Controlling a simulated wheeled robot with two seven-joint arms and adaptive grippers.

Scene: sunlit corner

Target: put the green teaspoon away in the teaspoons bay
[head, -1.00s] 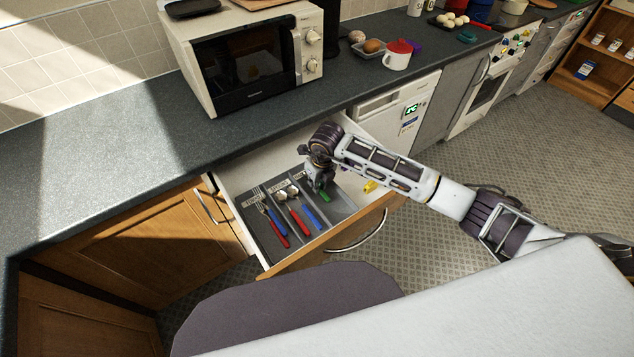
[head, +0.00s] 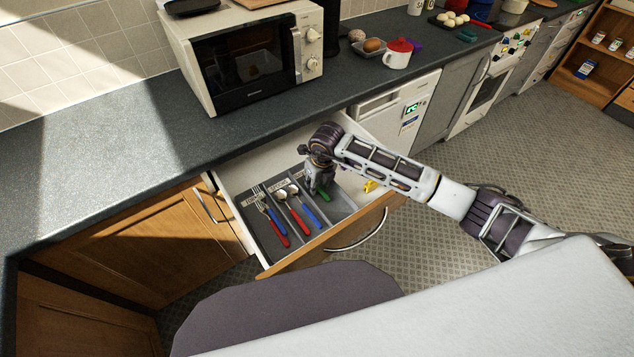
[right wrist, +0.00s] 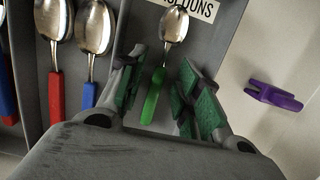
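The green teaspoon (right wrist: 153,95) has a metal bowl and a green handle. In the right wrist view it lies in the tray bay whose partly cut-off label ends in "SPOONS" (right wrist: 190,7), with its bowl just below the label. My right gripper (right wrist: 162,72) is low over this bay, its fingers spread on either side of the handle with gaps visible. My left gripper is not in view.
The open drawer (head: 350,227) holds the grey cutlery tray, with red- and blue-handled cutlery (head: 283,207) in bays to the left. A purple item (right wrist: 273,95) and a yellow item (head: 371,186) lie right of the tray. The countertop (head: 120,150) overhangs behind.

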